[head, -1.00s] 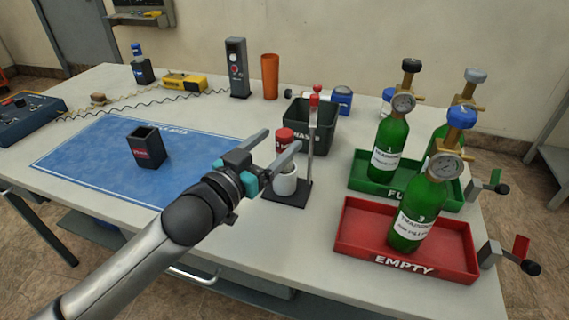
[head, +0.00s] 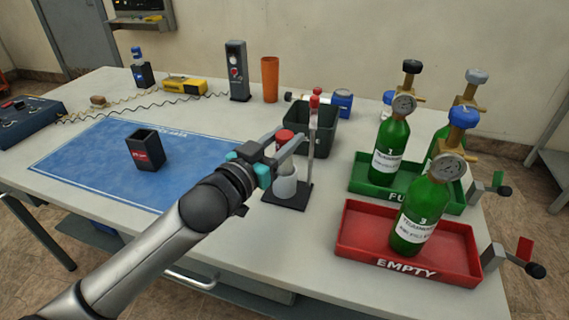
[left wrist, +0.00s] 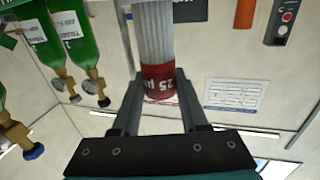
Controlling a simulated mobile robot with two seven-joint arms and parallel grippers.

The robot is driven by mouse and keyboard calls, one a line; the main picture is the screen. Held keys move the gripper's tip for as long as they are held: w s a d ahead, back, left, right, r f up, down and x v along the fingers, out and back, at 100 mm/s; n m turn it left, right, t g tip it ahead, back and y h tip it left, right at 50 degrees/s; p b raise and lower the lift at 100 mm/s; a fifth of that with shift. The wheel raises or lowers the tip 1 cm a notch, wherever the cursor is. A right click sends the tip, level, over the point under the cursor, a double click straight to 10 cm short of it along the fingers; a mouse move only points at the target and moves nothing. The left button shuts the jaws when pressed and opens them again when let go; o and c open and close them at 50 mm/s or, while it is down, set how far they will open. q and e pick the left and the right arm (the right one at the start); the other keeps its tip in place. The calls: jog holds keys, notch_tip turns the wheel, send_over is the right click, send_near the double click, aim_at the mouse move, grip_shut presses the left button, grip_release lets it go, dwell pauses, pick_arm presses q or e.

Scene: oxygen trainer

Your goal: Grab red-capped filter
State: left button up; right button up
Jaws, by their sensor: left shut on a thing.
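The red-capped filter (head: 285,136) is upright at the stand with the dark base, above or in a white cup (head: 285,186). My left gripper (head: 288,149) is shut on it around the red cap. My right gripper is not in view.
A thin upright post with a red top (head: 314,98) stands close right of the filter, before a dark bin (head: 325,135). Green cylinders stand in the red tray (head: 352,240) and green tray (head: 365,178). A black cup (head: 146,149) stands on the blue mat (head: 95,150).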

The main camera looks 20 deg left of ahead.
pick_arm(q)
grip_shut()
jog(key=shift+r, duration=0.15)
dwell(0.5)
